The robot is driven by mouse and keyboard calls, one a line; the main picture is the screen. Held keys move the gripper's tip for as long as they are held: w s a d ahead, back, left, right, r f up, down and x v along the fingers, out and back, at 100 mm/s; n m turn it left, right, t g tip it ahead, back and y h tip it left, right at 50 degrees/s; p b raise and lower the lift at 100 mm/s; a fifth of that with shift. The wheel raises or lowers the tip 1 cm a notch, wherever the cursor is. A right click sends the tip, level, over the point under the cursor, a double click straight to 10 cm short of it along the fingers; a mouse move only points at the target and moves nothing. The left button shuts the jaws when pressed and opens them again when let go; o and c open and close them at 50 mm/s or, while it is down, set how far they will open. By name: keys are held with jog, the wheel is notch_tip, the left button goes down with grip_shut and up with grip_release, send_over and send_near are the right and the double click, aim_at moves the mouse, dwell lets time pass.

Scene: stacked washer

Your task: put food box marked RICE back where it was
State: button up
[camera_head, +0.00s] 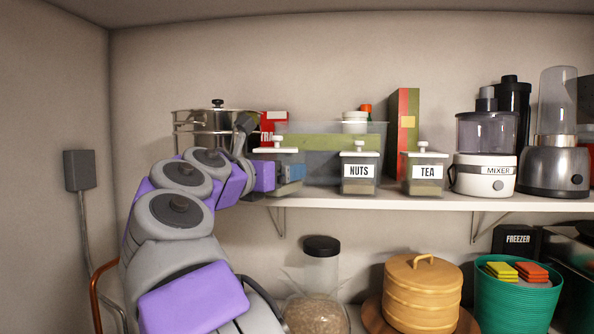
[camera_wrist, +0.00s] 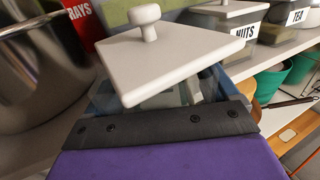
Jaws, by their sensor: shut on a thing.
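A clear food box with a flat white knobbed lid (camera_head: 276,150) is at the left part of the upper shelf, left of the NUTS box (camera_head: 359,172). No label shows on its visible sides, so I cannot read RICE. My gripper (camera_head: 272,175) is shut on this box and covers part of its left side. In the wrist view the white lid (camera_wrist: 150,62) fills the middle, just beyond my dark gripper bar (camera_wrist: 165,126). The box's body is mostly hidden there. I cannot tell whether its base touches the shelf (camera_head: 330,202).
A steel pot (camera_head: 192,128) stands left of the held box, near a red TRAYS box (camera_head: 273,122). A clear bin (camera_head: 325,145) is behind.

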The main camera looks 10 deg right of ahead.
jog(key=x, duration=0.6)
jog(key=shift+w+a+f, duration=0.1)
jog(key=shift+p, duration=0.3)
jog(key=shift+w+a, duration=0.1)
jog(key=shift+a, duration=0.15)
jog(key=shift+w+d, duration=0.1)
jog(key=shift+w, duration=0.6)
jog(key=w+d, duration=0.1)
jog(key=d, duration=0.1)
jog(key=shift+w+d+p, duration=0.35)
jog(key=shift+d+f, duration=0.1)
jog(key=shift+d, duration=0.3)
jog(key=shift+a+f, duration=0.25)
jog(key=shift+a, duration=0.55)
jog(key=o, duration=1.7)
jog(key=shift+o, duration=0.7)
jog(key=shift+d, duration=0.6)
jog(key=v, duration=0.5)
jog(key=b+v, duration=0.1)
jog(key=v, duration=0.5)
jog(key=shift+a+r, duration=0.15)
jog(key=shift+a, duration=0.25)
jog(key=shift+s+a, duration=0.1)
jog(key=shift+s, duration=0.25)
